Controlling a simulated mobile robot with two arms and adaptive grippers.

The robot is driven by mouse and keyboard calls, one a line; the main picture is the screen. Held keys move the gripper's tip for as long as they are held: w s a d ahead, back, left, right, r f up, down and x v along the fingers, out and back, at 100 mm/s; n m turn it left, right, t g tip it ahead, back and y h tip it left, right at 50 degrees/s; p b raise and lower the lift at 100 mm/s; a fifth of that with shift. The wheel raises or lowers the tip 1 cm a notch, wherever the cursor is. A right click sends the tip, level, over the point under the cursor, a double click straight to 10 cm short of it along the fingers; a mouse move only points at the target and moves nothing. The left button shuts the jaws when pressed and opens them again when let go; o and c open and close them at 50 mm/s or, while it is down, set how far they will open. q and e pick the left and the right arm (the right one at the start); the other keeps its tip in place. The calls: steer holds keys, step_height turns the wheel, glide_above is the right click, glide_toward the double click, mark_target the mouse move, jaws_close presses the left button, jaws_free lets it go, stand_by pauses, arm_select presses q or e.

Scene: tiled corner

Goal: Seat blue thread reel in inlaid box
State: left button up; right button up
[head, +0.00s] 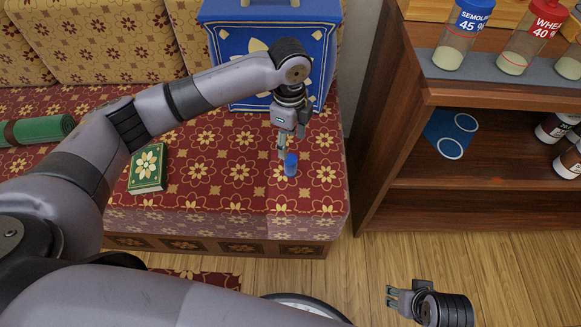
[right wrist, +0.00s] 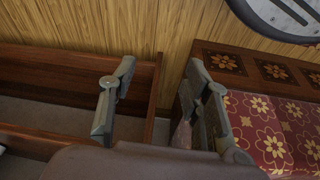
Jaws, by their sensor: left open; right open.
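The blue thread reel (head: 291,165) stands upright on the red flowered bench cushion, near its right end. My left gripper (head: 288,147) points down just above and beside the reel, with its fingers open; whether a finger touches the reel I cannot tell. A small green box-like object with a pale flower (head: 147,168) lies on the cushion to the left. A large blue decorated box (head: 268,60) stands behind the left gripper. I cannot tell which of these is the inlaid box. My right gripper (head: 390,296) is open and empty over the floor; its fingers also show in the right wrist view (right wrist: 172,142).
A wooden shelf unit (head: 385,150) stands right of the bench, holding jars (head: 460,40), a blue card with white rings (head: 450,134) and brown bottles. A green roll (head: 38,131) lies at the far left. Wooden floor (head: 350,265) is open in front.

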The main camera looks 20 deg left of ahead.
mark_target(290, 159)
arm_select(q)
step_height(290, 159, down, 4)
steer(key=shift+b, duration=0.45)
step_height(290, 159, down, 4)
steer(key=shift+s+d+r+b, duration=0.1)
steer(key=shift+d+r+b, duration=0.1)
steer(key=shift+b, duration=0.55)
steer(key=shift+a+f, duration=0.1)
steer(key=shift+f, duration=0.35)
arm_select(e)
steer(key=v, duration=0.5)
steer(key=shift+s+d+r, duration=0.1)
steer(key=shift+r, duration=0.3)
arm_select(q)
steer(key=shift+c, duration=0.4)
steer(key=c, duration=0.9)
